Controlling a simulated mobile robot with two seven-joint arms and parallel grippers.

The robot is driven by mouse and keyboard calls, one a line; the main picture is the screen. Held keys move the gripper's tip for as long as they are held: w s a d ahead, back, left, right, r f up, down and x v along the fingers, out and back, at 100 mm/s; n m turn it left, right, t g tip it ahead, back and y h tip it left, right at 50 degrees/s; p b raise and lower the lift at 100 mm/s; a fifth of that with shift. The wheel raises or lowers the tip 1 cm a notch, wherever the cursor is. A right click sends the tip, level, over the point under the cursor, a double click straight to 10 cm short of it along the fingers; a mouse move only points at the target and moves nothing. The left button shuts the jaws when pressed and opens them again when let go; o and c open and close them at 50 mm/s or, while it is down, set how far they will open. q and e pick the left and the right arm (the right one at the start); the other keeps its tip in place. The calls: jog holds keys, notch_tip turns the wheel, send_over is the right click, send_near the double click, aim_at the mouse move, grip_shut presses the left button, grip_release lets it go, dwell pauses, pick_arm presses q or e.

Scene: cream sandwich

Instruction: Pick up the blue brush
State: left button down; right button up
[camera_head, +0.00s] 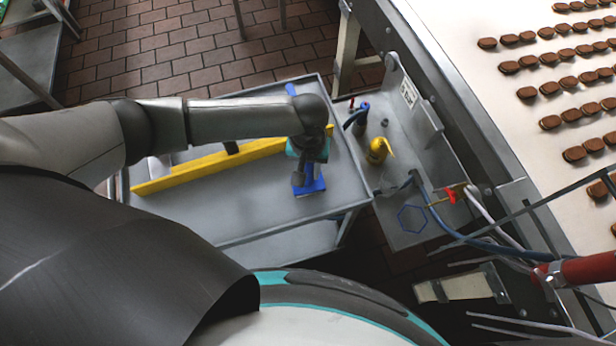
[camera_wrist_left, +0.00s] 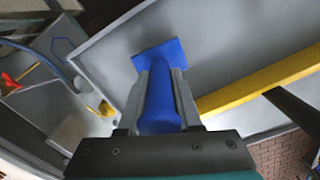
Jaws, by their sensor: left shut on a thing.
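The blue brush (camera_head: 311,187) is at the right part of the grey cart top (camera_head: 230,215), mostly hidden in the head view by my left gripper (camera_head: 307,172). In the left wrist view the blue brush (camera_wrist_left: 160,100) has its handle between the two fingers of my left gripper (camera_wrist_left: 160,95), which is shut on it. Its flat blue end sticks out beyond the fingertips, over the grey surface. I cannot tell whether the brush touches the cart. My right gripper is not in view.
A yellow-edged squeegee or bar (camera_head: 190,175) lies on the cart beside the brush. A conveyor (camera_head: 480,120) carries rows of brown biscuits at the far right. Brick floor lies behind the cart.

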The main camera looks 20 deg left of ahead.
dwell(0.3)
pick_arm(q)
notch_tip(320, 180, up, 20)
jog(key=p, duration=0.3)
jog(key=a+f+m+b, duration=0.2)
jog(key=a+f+b, duration=0.3)
jog(key=b, duration=1.5)
notch_tip(320, 180, down, 3)
jog(key=shift+s+a+f, duration=0.15)
jog(key=shift+a+f, duration=0.05)
jog(key=shift+a, duration=0.05)
